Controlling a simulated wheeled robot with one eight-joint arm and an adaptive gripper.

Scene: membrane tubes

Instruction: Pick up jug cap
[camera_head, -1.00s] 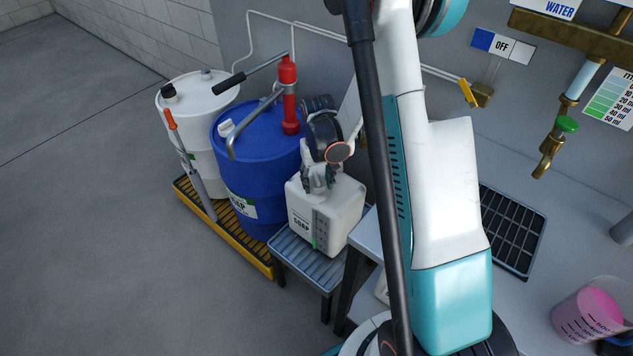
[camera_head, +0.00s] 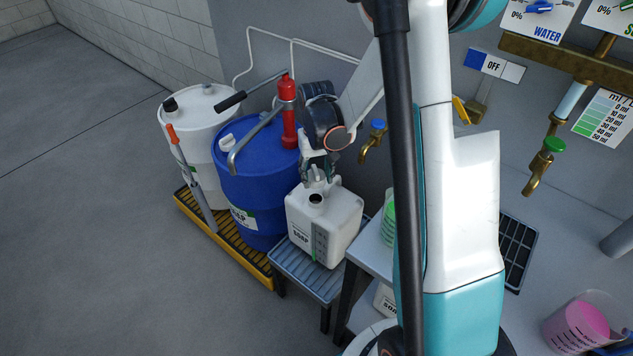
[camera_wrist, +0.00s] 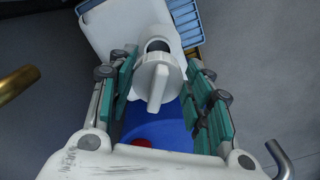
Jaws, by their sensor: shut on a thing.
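The jug cap (camera_wrist: 157,82) is white and round with a raised grip bar, and it shows between my fingers in the wrist view. My gripper (camera_wrist: 160,74) is shut on it. In the head view my gripper (camera_head: 318,170) is just above the white soap jug (camera_head: 330,225), slightly behind its mouth. The jug stands upright, and its dark open mouth (camera_head: 315,199) is uncovered. The wrist view also shows part of the jug (camera_wrist: 112,32), with its mouth partly hidden behind the cap.
The jug stands on a grey slatted stand (camera_head: 308,275). Close on the left are a blue drum (camera_head: 260,185) with a red pump (camera_head: 287,115) and a white drum (camera_head: 205,125). A brass tap (camera_head: 373,140) is on the wall to the right. The floor at left is clear.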

